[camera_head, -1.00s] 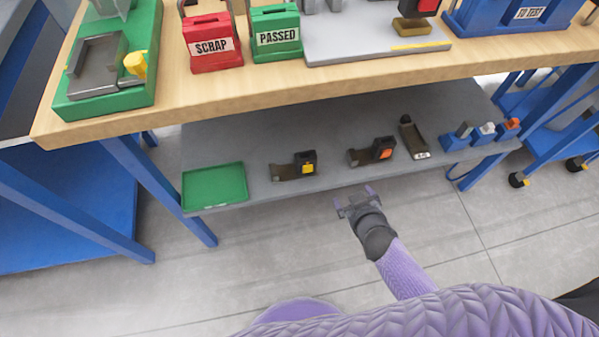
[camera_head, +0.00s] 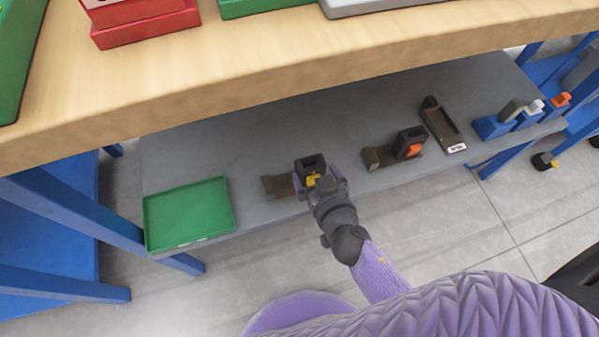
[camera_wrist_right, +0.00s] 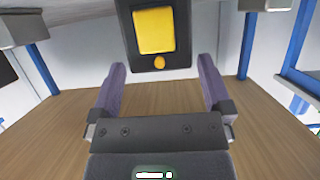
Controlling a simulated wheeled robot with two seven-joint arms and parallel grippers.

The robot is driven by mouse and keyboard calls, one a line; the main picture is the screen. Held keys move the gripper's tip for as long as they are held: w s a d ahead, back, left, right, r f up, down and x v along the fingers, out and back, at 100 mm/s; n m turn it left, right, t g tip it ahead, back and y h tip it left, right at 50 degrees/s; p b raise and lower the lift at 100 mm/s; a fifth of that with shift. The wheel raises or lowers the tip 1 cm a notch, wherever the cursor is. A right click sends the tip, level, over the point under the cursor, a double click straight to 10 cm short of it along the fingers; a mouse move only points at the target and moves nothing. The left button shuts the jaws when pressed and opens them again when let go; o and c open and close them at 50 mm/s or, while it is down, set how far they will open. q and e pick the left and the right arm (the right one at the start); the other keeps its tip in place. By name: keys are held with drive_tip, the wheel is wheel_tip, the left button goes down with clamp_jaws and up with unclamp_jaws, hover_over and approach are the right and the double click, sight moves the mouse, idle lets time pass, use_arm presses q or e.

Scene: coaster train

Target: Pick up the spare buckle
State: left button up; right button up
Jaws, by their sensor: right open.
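A black buckle with a yellow button (camera_head: 310,164) stands on the lower shelf, at one end of a flat brown piece (camera_head: 275,186). My right gripper (camera_head: 321,182) is at its front side, partly covering it. In the right wrist view the same buckle (camera_wrist_right: 128,30) shows its yellow face just beyond and between the two purple fingers of my right gripper (camera_wrist_right: 163,75). The fingers are open, with a gap between them and nothing gripped. A second black buckle with an orange button (camera_head: 408,141) stands farther right on a similar brown piece. My left gripper is out of view.
The grey lower shelf (camera_head: 240,150) lies under a wooden bench top (camera_head: 300,70), whose edge overhangs it. A green tray (camera_head: 188,214) is at the shelf's left end. A dark labelled holder (camera_head: 440,122) and blue blocks (camera_head: 492,127) are at the right. Bare shelf lies between tray and buckle.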

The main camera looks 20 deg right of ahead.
sight(313, 172)
drive_tip(key=x, duration=0.2)
drive_tip(key=b+x, duration=0.1)
drive_tip(key=x, duration=0.1)
drive_tip(key=shift+s+f, duration=0.1)
drive_tip(key=shift+f, duration=0.2)
drive_tip(key=shift+r, duration=0.1)
clamp_jaws()
